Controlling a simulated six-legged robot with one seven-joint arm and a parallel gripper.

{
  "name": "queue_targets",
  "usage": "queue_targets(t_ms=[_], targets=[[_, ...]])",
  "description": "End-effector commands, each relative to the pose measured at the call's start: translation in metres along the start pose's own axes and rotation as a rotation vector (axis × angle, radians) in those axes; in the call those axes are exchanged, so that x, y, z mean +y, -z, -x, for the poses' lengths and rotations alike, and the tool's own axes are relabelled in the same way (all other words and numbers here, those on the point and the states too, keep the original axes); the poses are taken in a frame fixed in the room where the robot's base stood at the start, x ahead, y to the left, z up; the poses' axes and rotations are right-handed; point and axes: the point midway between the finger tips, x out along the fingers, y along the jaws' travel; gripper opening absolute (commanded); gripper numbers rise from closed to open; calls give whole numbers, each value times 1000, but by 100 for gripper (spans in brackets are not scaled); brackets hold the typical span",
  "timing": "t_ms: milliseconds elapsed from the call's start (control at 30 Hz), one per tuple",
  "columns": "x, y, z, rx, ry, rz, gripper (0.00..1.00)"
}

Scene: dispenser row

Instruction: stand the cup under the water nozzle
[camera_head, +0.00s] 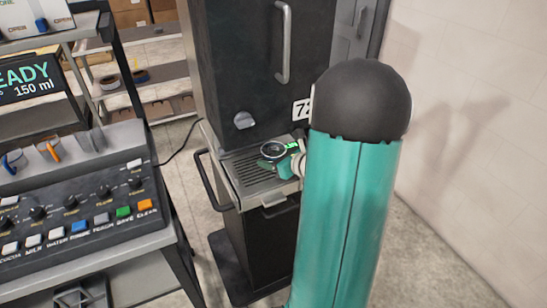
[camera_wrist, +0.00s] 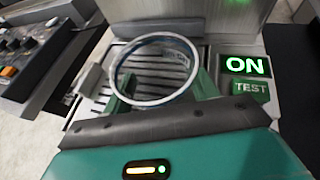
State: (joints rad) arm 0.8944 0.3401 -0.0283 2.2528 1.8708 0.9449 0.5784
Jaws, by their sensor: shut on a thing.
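The cup (camera_wrist: 154,101) has a round bluish-grey rim, and slats show through it in the wrist view. It is between the two green fingers of my gripper (camera_wrist: 160,88), which is shut on it. In the head view the cup (camera_head: 273,149) and my gripper (camera_head: 276,160) are over the slatted metal tray (camera_head: 245,178) at the front of a tall black cabinet. The tray also shows in the wrist view (camera_wrist: 92,105). I cannot tell whether the cup's base touches the slats. I cannot make out a water nozzle in either view.
The black cabinet (camera_head: 235,60) has a long handle and a knob. A lit ON sign (camera_wrist: 247,66) and a TEST label (camera_wrist: 250,88) are right of the cup. A control panel (camera_head: 80,200) with buttons and a "READY 150 ml" display (camera_head: 28,80) stands left. My teal arm hides the right side.

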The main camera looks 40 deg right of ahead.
Motion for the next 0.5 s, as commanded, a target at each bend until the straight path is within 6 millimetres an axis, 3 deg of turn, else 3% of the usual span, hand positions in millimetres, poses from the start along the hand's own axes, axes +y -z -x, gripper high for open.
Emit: queue_targets(t_ms=[500], targets=[[0, 9, -4, 0, 0, 1, 37]])
